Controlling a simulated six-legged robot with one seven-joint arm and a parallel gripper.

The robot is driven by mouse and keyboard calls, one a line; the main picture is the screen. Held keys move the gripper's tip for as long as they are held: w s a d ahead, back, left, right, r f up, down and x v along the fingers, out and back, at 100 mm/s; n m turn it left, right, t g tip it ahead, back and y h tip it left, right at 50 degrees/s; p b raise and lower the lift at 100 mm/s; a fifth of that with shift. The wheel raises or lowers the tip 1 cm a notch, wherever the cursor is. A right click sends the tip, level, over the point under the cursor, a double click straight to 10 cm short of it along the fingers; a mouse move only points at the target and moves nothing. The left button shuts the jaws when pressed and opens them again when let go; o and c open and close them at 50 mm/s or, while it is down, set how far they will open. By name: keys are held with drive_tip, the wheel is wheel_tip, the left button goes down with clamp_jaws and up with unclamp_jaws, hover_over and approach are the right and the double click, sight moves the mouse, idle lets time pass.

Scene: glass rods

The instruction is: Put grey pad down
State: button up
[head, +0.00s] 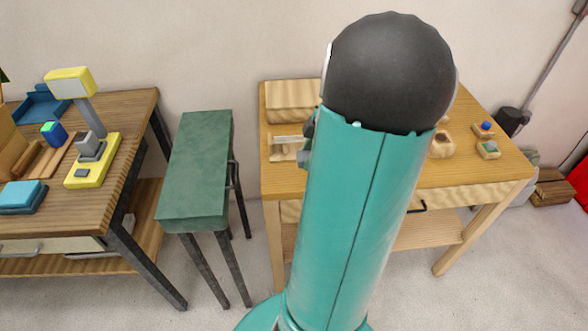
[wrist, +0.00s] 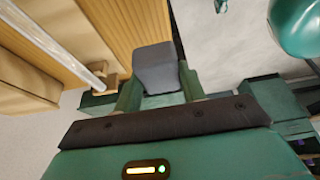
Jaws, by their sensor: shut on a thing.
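In the wrist view, the grey pad (wrist: 155,66) is a small dark grey block held between the two green fingers of my gripper (wrist: 158,88). The fingers press on it from both sides, and its far end sticks out past them. A wooden surface edge lies beyond and to the left of the pad. I cannot tell whether the pad touches anything beneath it. In the head view, my large teal arm with its black joint hides the pad and most of the gripper.
In the head view, a wooden table (head: 480,182) stands behind my arm, with a wooden box (head: 292,100) and small coloured blocks on it. A narrow green bench (head: 198,165) stands left of it. A workbench (head: 105,190) at far left carries a yellow device (head: 92,165).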

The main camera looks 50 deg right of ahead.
hover_over(290, 177)
drive_tip(key=s, duration=0.2)
drive_tip(key=f, duration=0.5)
drive_tip(key=shift+w+d+f, duration=0.1)
drive_tip(key=shift+w+d, duration=0.1)
drive_tip(key=shift+d, duration=0.2)
drive_tip(key=shift+w+f, duration=0.15)
drive_tip(key=shift+f, duration=0.7)
drive_tip(key=shift+w+f, duration=0.1)
drive_tip(key=shift+f, duration=0.75)
drive_tip(key=shift+f, duration=0.15)
drive_tip(key=o, duration=0.9)
drive_tip(key=v, duration=1.2)
